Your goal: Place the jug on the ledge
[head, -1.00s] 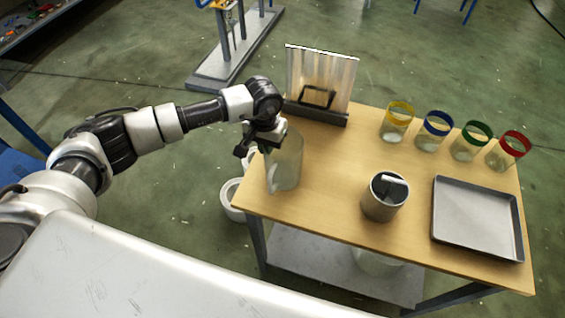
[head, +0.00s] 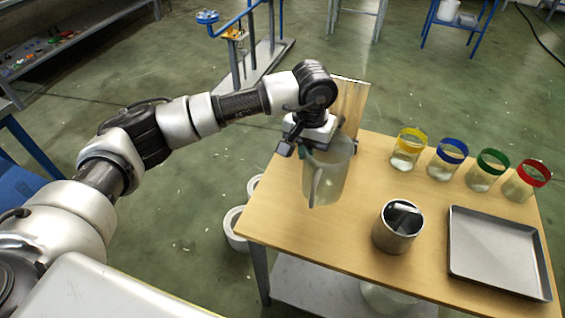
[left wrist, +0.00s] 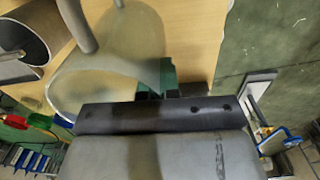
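The jug (head: 332,177) is a clear, greyish vessel at the left part of the wooden table in the head view. My left gripper (head: 309,148) is at its upper rim on the left side and appears shut on it. In the left wrist view the jug (left wrist: 135,42) has its wide mouth close to the gripper, with green finger pads (left wrist: 167,75) at its wall. The gap under the jug is hard to judge. An upright wooden panel (head: 352,100) stands behind it, its lower part hidden by my arm and the jug. I cannot surely pick out the ledge.
The table (head: 290,225) also bears a metal cup (head: 397,228), a grey tray (head: 462,280) and several glass beakers with coloured rims, such as the yellow one (head: 406,158). The table's front left is clear.

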